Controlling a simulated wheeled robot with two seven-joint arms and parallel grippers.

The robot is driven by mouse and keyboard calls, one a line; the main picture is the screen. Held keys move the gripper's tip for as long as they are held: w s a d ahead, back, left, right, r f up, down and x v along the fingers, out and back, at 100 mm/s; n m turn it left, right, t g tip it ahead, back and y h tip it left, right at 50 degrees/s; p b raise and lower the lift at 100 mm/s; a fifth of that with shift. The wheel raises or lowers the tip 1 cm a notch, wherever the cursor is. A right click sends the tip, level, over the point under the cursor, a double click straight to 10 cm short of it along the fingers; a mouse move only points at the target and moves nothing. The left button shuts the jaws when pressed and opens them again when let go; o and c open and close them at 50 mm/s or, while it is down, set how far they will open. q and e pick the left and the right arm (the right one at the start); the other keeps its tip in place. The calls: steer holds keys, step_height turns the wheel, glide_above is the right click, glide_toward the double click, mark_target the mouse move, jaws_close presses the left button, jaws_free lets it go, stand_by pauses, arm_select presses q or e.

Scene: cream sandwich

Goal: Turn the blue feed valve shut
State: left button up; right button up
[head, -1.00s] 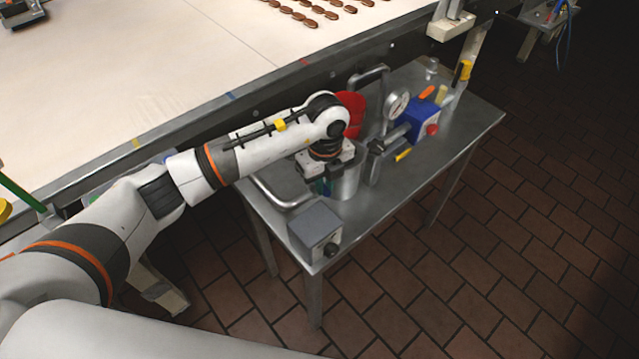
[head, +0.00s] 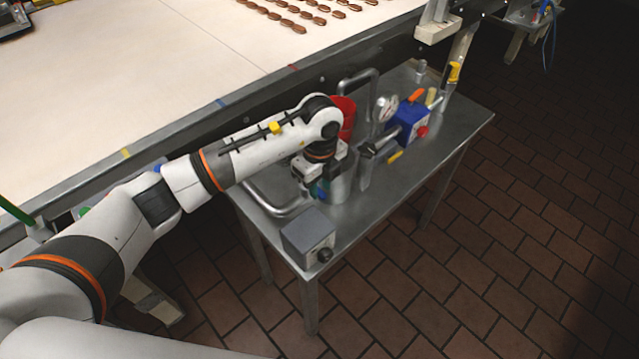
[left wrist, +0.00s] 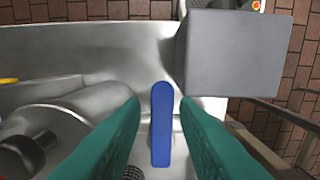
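The blue feed valve's handle (left wrist: 162,125) is a flat blue lever in the left wrist view, pointing away from me up the picture. It stands between the two green fingers of my left gripper (left wrist: 160,105), with a gap on each side. The gripper is open. In the head view my left gripper (head: 322,189) points down over the near side of the steel side table (head: 375,205), beside a steel cylinder. A small blue patch shows at its fingers there, but the valve is mostly hidden. My right gripper is in neither view.
A grey box (head: 308,238) with a black knob stands at the table's near corner. A steel cylinder (head: 343,187), a red container (head: 346,112), a gauge (head: 386,109) and a blue box (head: 410,121) stand farther back. A conveyor (head: 130,80) runs behind.

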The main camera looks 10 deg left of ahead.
mark_target(320, 192)
arm_select(q)
steer(key=shift+o, duration=0.8)
step_height(320, 192, up, 12)
steer(key=b, duration=0.3)
steer(key=shift+d+f, duration=0.1)
